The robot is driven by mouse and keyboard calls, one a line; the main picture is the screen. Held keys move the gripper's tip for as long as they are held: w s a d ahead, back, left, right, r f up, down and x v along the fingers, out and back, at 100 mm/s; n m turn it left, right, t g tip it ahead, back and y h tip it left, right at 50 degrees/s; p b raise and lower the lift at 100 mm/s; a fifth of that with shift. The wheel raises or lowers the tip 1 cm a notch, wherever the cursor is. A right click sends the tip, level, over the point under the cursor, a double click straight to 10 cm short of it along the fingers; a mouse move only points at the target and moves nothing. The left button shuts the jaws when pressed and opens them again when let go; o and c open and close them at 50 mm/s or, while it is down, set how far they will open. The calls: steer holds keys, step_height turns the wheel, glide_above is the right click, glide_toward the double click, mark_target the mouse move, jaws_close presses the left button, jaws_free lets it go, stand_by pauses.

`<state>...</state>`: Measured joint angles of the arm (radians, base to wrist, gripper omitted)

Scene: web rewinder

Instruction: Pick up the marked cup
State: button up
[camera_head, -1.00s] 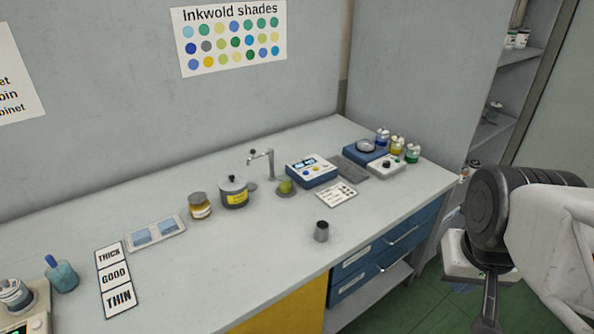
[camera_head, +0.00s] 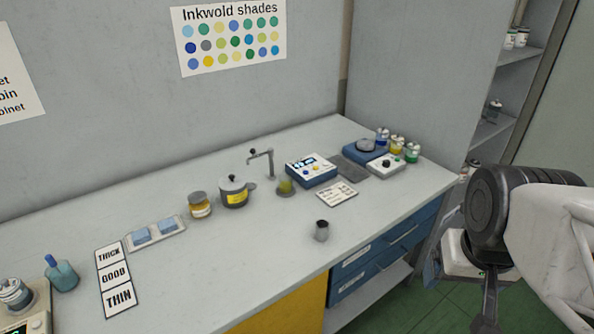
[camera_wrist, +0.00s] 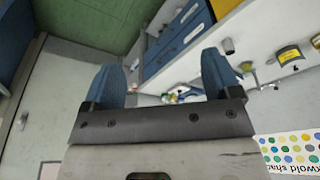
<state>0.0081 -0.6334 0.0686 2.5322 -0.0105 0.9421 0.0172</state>
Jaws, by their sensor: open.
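A small grey cup (camera_head: 322,231) stands upright near the front edge of the grey counter (camera_head: 250,265), in front of the printed card. I cannot make out a mark on it. It also shows small in the wrist view (camera_wrist: 228,46), just beyond the right finger. My gripper (camera_wrist: 162,76) is open, with two blue fingers wide apart and nothing between them. In the head view my arm is at the right, off the counter's right end and well apart from the cup.
Behind the cup are a lidded pot (camera_head: 234,191), an amber jar (camera_head: 199,205), a thin tap (camera_head: 269,163) and a blue-and-white device (camera_head: 311,170). Small bottles (camera_head: 397,145) stand at the back right. Blue drawers (camera_head: 385,250) are under the counter. Counter around the cup is clear.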

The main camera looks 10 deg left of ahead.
steer(key=w+a+n+t, duration=0.1)
steer(key=w+a+t, duration=0.25)
steer(key=w, duration=1.45)
steer(key=n+t+y, duration=0.4)
glide_above(285, 183)
steer(key=s+d, duration=0.5)
steer(key=d, duration=0.3)
steer(key=s+d, duration=0.5)
steer(key=d, duration=0.3)
step_height(285, 183, down, 13)
steer(key=w+a+f+n+y, duration=0.2)
steer(key=w+a+f, duration=0.4)
steer(key=a+f, duration=0.4)
steer(key=shift+a+y, duration=0.5)
steer(key=shift+a, duration=0.55)
steer(key=shift+w+f, duration=0.15)
steer(key=shift+w, duration=0.05)
steer(key=shift+x, duration=1.2)
steer(key=shift+w, duration=0.1)
